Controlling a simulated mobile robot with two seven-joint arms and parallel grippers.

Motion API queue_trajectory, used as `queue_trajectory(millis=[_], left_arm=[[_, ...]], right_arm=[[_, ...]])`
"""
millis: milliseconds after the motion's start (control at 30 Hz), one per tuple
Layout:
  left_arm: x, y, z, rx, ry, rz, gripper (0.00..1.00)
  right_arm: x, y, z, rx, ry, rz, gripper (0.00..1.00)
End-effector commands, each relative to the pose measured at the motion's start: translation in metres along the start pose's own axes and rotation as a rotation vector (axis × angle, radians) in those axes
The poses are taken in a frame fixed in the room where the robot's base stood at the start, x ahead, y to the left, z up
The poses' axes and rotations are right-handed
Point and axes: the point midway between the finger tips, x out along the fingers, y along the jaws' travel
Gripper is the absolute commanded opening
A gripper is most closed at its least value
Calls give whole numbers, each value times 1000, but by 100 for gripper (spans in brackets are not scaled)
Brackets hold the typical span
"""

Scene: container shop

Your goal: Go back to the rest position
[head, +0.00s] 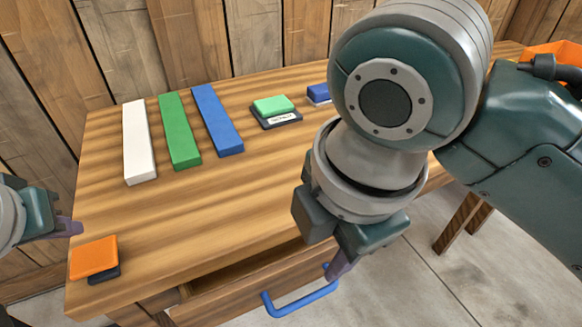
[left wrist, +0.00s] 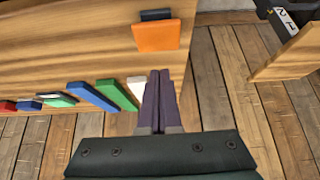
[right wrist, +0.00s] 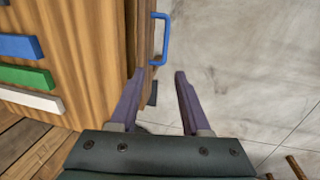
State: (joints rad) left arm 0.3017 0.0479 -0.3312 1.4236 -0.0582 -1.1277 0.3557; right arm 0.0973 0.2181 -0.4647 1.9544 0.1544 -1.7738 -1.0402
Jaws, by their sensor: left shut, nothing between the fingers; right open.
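My left gripper (head: 70,228) is at the left edge of the head view, beside the table's left side and close to an orange block on a dark base (head: 94,257). Its fingers (left wrist: 159,100) are together and empty in the left wrist view. My right gripper (head: 338,268) is in front of the table, close to the blue handle (head: 300,300) of a drawer (head: 235,293) that stands slightly open. In the right wrist view its fingers (right wrist: 158,98) are apart with nothing between them; the handle (right wrist: 160,38) is ahead of them, not gripped.
On the wooden table (head: 180,215) lie a white bar (head: 138,142), a green bar (head: 179,130), a blue bar (head: 216,119), a green block on a labelled dark base (head: 274,106) and a blue block (head: 318,94). An orange container (head: 550,52) is at the far right.

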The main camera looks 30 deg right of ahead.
Motion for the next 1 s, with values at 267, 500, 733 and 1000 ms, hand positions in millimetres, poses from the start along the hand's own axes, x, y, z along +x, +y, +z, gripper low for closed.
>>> queue_trajectory(millis=[267, 500, 733, 1000], left_arm=[[-11, 0, -8, 0, 1, 0, 0], [-10, 0, -7, 0, 1, 1, 0], [-16, 0, -2, 2, -9, 3, 0], [-107, -17, 68, 48, -136, 32, 0]], right_arm=[[-16, 3, 0, 0, 0, 0, 47], [-14, 3, 0, 0, 0, 0, 47], [-19, 0, 0, 35, 8, 1, 47], [-72, -36, 7, 608, 89, 21, 47]])
